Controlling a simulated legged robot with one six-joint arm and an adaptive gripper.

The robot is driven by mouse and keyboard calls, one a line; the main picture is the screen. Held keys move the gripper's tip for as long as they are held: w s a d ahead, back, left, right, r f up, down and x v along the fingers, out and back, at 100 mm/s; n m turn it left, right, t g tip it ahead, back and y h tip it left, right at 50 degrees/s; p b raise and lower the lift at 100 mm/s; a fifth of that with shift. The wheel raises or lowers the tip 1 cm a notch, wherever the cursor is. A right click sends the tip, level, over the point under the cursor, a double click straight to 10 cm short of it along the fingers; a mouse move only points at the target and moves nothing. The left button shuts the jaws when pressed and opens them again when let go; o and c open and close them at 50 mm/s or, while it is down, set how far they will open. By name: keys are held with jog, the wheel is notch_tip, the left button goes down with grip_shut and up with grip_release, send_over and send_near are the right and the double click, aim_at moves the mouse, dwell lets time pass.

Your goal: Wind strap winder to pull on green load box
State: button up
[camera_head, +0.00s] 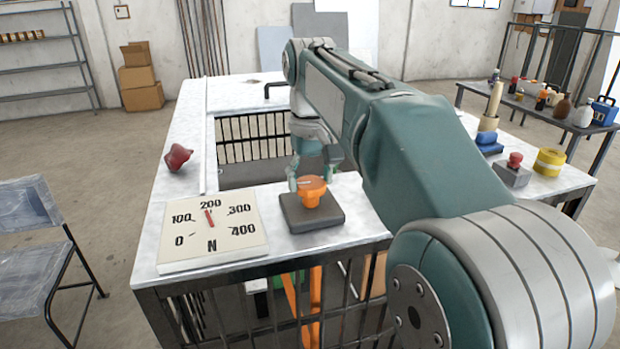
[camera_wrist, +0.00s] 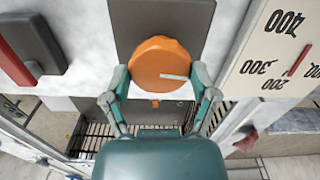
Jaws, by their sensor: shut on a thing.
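The strap winder is an orange knob (camera_head: 313,188) on a dark grey base plate (camera_head: 312,214) at the front of the white table. In the wrist view the round orange knob (camera_wrist: 160,64) has a white line pointing right. My gripper (camera_head: 308,183) is shut on the knob, with one finger on each side of it, as the wrist view shows (camera_wrist: 162,88). A force dial (camera_head: 212,230) marked 0 to 400 N stands left of the winder, its red needle near 200. An orange strap (camera_head: 316,295) hangs below the table. A green thing, possibly the load box (camera_head: 290,290), shows partly behind the bars.
A dark red object (camera_head: 178,157) lies on the table's left side. A red button on a grey box (camera_head: 513,170), yellow tape (camera_head: 549,162) and blue items (camera_head: 488,143) stand on the right. A barred opening (camera_head: 255,135) lies behind the winder.

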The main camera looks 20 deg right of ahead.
aim_at(309, 182)
jog(key=m, duration=0.4)
jog(key=shift+f+m, duration=0.1)
jog(key=shift+m, duration=0.3)
dwell(0.4)
jog(key=o, duration=1)
jog(key=shift+a, duration=0.1)
jog(key=shift+w+r, duration=0.1)
jog(key=shift+r, duration=3.65)
